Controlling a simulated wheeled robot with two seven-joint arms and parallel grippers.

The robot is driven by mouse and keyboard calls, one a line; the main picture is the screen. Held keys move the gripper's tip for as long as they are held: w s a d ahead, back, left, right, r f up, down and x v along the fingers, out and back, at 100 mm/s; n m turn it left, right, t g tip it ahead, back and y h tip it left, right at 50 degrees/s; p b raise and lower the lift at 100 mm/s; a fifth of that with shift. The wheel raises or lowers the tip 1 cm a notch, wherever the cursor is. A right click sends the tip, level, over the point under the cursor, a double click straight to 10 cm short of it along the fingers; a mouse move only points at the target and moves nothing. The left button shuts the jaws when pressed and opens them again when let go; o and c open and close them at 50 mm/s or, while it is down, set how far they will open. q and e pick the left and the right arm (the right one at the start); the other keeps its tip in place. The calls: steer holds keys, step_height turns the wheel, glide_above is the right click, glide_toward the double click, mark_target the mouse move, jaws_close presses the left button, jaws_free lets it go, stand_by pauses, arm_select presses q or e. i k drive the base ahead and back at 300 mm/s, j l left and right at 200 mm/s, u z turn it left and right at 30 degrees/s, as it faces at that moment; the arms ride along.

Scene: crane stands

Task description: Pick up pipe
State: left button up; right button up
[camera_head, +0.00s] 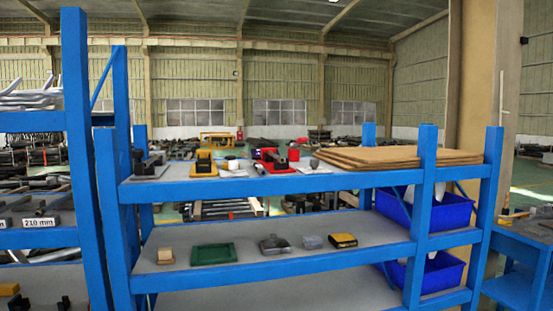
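Several long grey and dark pipes (36,190) lie in a blue rack at the left edge, some partly hidden by its blue post. Short dark pieces near a "210 mm" label (65,223) sit below them; I cannot tell whether they are pipes. More pale pipe-like lengths (62,256) show under that shelf. I cannot tell which one the task means. Neither of my grippers is in view.
A blue shelf unit (290,265) fills the middle, with tools and boxes on it. Brown boards (375,156) lie on its top right. Blue bins (432,275) stand inside at right. A blue workbench (525,245) is at far right. Blue posts block the left side.

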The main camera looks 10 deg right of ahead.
mark_target(281, 159)
steer(key=u, duration=1.3)
steer(key=z, duration=1.8)
steer(key=i+l+z, duration=0.2)
steer(key=i, duration=0.3)
